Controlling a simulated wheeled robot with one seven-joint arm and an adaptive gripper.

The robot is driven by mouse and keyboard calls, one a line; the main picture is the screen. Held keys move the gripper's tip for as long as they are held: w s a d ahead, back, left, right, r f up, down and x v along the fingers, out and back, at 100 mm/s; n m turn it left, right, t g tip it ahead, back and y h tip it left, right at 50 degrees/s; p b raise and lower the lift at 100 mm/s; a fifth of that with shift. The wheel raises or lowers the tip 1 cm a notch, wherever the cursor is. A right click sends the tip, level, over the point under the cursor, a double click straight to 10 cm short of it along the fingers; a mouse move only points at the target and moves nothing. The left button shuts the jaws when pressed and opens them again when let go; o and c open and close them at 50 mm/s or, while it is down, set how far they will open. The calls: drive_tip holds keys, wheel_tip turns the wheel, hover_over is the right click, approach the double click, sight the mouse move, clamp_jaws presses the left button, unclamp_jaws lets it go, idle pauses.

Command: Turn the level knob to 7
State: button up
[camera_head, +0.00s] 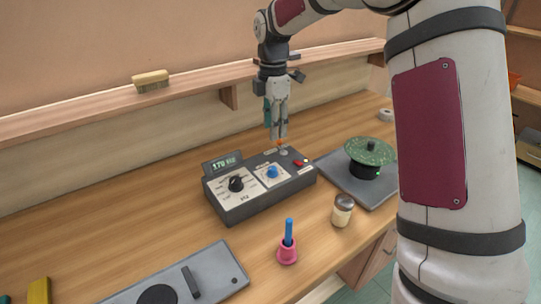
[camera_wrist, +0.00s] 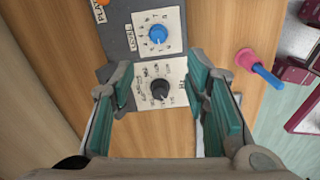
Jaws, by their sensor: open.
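The dark control box (camera_head: 232,214) stands on the bench with a blue knob (camera_head: 272,171) and a black knob (camera_head: 236,184) on pale dial plates. In the wrist view the blue knob (camera_wrist: 157,34) has a numbered dial and a sideways label that seems to read LEVEL. Its exact setting is too small to read. The black knob (camera_wrist: 160,89) shows between my fingers in that view. My gripper (camera_head: 279,138) is open and empty, pointing down near the box's back right part. In the wrist view its teal-padded fingers (camera_wrist: 160,78) are spread wide, apart from the blue knob.
A lit display (camera_head: 222,163) and a red switch (camera_head: 300,163) are on the box. A grey turntable with a green disc (camera_head: 370,151) stands right. A jar (camera_head: 342,211) and a pink cup with a blue stick (camera_head: 288,253) stand in front. A brush (camera_head: 151,80) lies on the shelf.

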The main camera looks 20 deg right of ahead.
sight(272, 168)
wheel_tip(272, 168, down, 14)
drive_tip(key=shift+w+p, duration=0.15)
drive_tip(key=shift+p, duration=0.8)
clamp_jaws()
